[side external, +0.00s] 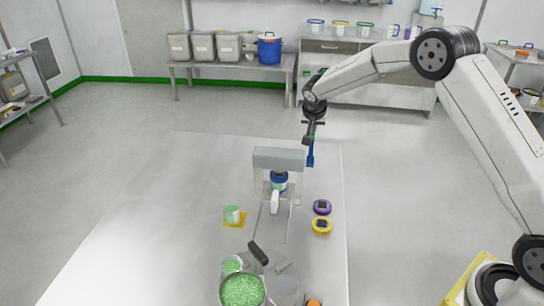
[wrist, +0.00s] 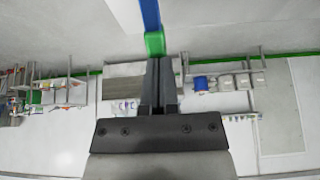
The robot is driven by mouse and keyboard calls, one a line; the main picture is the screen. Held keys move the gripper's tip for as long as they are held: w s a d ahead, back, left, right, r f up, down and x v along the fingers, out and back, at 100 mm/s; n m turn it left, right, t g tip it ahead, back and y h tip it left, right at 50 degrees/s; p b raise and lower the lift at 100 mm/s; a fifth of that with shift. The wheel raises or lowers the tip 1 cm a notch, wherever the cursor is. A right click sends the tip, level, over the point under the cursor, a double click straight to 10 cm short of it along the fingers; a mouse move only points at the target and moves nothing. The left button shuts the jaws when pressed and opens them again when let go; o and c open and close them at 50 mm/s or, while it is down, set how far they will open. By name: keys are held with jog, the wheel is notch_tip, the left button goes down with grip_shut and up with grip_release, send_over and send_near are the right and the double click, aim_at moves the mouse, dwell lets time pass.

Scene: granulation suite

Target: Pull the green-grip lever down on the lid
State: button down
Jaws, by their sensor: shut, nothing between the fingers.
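The lever shows as a blue bar (side external: 311,154) standing nearly upright beside the right end of a grey block (side external: 279,159) in the side external view. In the wrist view, the blue bar (wrist: 150,14) enters from the top edge and ends in the green grip (wrist: 155,43). My gripper (side external: 312,132) is at the lever's upper end. Its fingers (wrist: 160,62) are shut and empty, with their tips right at the green grip; I cannot tell whether they touch it. A jar with a blue lid (side external: 279,178) stands under the grey block. The lever's lower end is unclear.
A green cup (side external: 232,213) is left of the block. A purple ring-shaped item (side external: 322,207) and a yellow one (side external: 321,226) are on the right. A bowl of green granules (side external: 242,290) is at the front. The worktop (side external: 150,240) at left is clear.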

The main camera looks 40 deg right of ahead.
jog(key=shift+w+d+f+g+y, duration=0.3)
jog(key=shift+d+f+g+y, duration=0.05)
jog(key=shift+f+g+y, duration=0.2)
jog(key=shift+w+d+f+g+y, duration=0.3)
jog(key=shift+f+g+y, duration=0.15)
jog(key=shift+f, duration=0.05)
jog(key=shift+w+d+f+g+y, duration=0.1)
jog(key=shift+d+f+g+y, duration=0.05)
jog(key=shift+f+g+y, duration=0.25)
jog(key=shift+w+d+f+g+y, duration=0.15)
jog(key=shift+f+g+y, duration=0.15)
jog(key=shift+f, duration=0.15)
jog(key=shift+d+f, duration=0.2)
jog(key=shift+f, duration=0.35)
jog(key=shift+d+f, duration=0.15)
jog(key=shift+f, duration=0.35)
jog(key=shift+r, duration=0.1)
jog(key=shift+a+r, duration=0.1)
jog(key=shift+r, duration=0.65)
notch_tip(320, 180, up, 15)
jog(key=a, duration=0.2)
jog(key=shift+s+a+r, duration=0.15)
jog(key=shift+s, duration=0.2)
